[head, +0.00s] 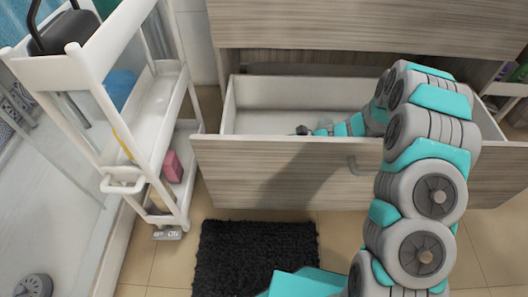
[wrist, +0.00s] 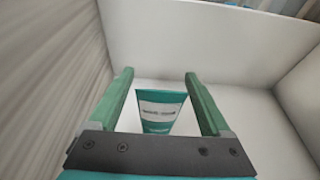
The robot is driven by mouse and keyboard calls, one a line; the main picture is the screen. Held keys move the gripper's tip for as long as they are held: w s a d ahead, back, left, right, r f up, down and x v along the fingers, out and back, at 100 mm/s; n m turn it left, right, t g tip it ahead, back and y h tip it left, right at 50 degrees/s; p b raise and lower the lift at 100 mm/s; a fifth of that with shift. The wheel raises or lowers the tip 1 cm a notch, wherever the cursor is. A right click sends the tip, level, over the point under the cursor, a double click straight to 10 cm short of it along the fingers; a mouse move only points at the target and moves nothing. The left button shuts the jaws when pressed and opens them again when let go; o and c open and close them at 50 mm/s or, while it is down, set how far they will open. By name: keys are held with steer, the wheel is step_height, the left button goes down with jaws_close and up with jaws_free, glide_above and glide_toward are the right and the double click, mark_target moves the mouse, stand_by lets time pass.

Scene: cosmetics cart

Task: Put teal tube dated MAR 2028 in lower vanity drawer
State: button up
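A teal tube (wrist: 162,112) with a white label band shows in the wrist view, inside the white drawer (wrist: 245,100). The print on its label is too small to read. My gripper (wrist: 159,74) is open, with one green finger on each side of the tube and a visible gap to each finger. In the head view my arm reaches over the front of the open lower vanity drawer (head: 270,172), and my gripper (head: 301,130) is low inside it. The tube cannot be made out in the head view.
A white cart (head: 150,100) stands left of the drawer, with a pink box (head: 172,166) on its lower shelf and a dark item (head: 65,32) on top. A black mat (head: 255,255) lies on the floor before the drawer. The drawer's left part is clear.

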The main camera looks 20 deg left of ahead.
steer(key=p+v, duration=0.1)
steer(key=v, duration=1.1)
steer(key=shift+r, duration=0.25)
stand_by(1.0)
